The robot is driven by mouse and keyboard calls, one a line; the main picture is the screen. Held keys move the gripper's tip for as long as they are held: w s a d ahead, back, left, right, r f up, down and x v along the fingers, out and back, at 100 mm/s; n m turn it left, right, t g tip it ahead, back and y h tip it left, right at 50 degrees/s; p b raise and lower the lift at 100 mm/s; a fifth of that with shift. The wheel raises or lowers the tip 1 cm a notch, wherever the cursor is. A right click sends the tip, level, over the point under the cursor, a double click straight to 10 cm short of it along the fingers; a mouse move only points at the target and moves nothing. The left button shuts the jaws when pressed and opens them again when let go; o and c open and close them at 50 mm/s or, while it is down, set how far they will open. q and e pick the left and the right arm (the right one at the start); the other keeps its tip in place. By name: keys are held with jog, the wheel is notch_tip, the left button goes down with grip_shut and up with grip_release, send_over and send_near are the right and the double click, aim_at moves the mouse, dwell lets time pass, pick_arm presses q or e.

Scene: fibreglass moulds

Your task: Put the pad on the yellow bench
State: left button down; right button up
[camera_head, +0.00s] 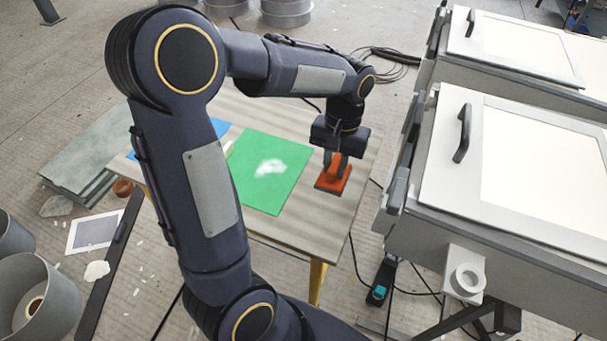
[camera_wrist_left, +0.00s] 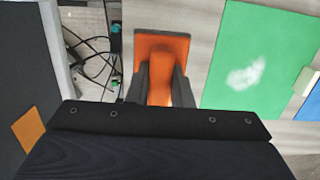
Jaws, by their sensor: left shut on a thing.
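The pad is an orange block with an orange handle (camera_head: 331,184), on the right part of the bench in the head view. My left gripper (camera_head: 337,162) points down and is shut on its handle. In the left wrist view the pad (camera_wrist_left: 151,44) shows between the two dark fingers (camera_wrist_left: 161,88). The bench (camera_head: 306,226) has a pale wooden top and yellow legs. The pad is over bare wood, right of the green sheet; it looks low, at or just above the top, and I cannot tell whether it touches. My right gripper is not in view.
A green sheet (camera_head: 285,165) with a white patch lies mid-bench, with a blue piece (camera_head: 219,127) left of it. Grey machines with pale lids (camera_head: 540,160) stand close right of the bench. Cables (camera_head: 385,62) lie behind; grey buckets (camera_head: 45,285) stand at the left.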

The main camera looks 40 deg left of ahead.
pick_arm(q)
notch_tip(320, 180, down, 9)
jog(key=shift+f+b, duration=0.2)
jog(key=shift+b, duration=0.45)
jog(key=shift+f, duration=0.15)
jog(key=c, duration=1.3)
grip_release()
